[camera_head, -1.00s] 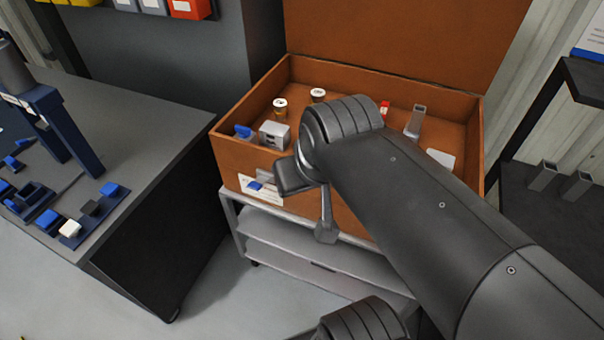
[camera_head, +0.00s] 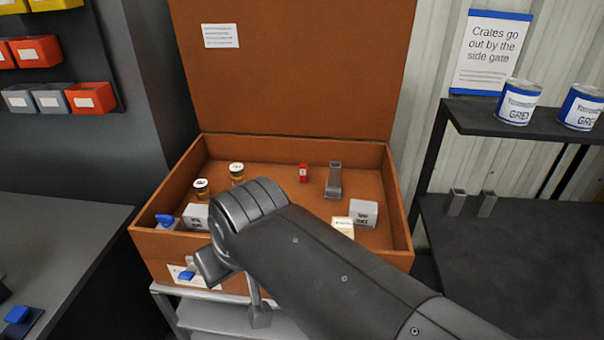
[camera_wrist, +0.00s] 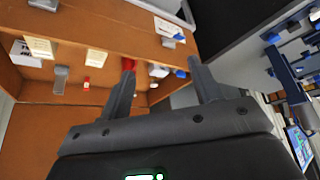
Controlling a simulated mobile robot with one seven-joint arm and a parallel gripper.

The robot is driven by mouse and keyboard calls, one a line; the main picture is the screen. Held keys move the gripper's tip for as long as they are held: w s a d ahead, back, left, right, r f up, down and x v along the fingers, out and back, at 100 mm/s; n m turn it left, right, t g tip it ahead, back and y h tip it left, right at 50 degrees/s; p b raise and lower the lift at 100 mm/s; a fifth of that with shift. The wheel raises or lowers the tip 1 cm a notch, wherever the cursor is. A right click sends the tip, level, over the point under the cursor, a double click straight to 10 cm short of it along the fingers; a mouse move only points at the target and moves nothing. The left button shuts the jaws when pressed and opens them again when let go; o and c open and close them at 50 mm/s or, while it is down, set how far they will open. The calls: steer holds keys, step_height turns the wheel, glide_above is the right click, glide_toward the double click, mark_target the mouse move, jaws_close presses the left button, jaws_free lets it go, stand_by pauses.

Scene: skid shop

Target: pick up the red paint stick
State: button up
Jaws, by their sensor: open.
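A small red item with a white label (camera_head: 303,173) stands in the brown crate (camera_head: 400,240), towards its back wall. It also shows in the wrist view (camera_wrist: 86,83), left of my fingers. A second red thing (camera_wrist: 127,63) shows partly behind my left fingertip in the wrist view; my arm seems to hide it in the head view. I cannot tell which red thing is the paint stick, or whether the finger touches the second one. My gripper (camera_wrist: 160,64) is open with nothing seen held. In the head view it is at the crate's front left.
The crate also holds amber jars (camera_head: 236,173), a grey bracket (camera_head: 334,182), grey boxes (camera_head: 364,213), a cream card (camera_head: 343,226) and a blue-topped item (camera_head: 166,220). Its raised lid (camera_head: 300,80) stands behind. A grey bench (camera_head: 60,240) is left; a dark shelf (camera_head: 500,230) is right.

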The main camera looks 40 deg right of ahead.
steer(key=shift+c, duration=0.9)
steer(key=w+d+r+m+h, duration=0.15)
steer(key=w+d, duration=0.25)
steer(key=w, duration=0.4)
steer(key=w+d+r+m, duration=0.1)
steer(key=w+d+r, duration=0.25)
steer(key=w, duration=0.45)
steer(key=m+g+h, duration=0.2)
steer(key=m, duration=0.4)
glide_above(303, 174)
steer(key=s+a, duration=0.2)
step_height(303, 174, down, 25)
steer(key=shift+x, duration=5.25)
steer(key=shift+a, duration=0.1)
steer(key=shift+c, duration=0.3)
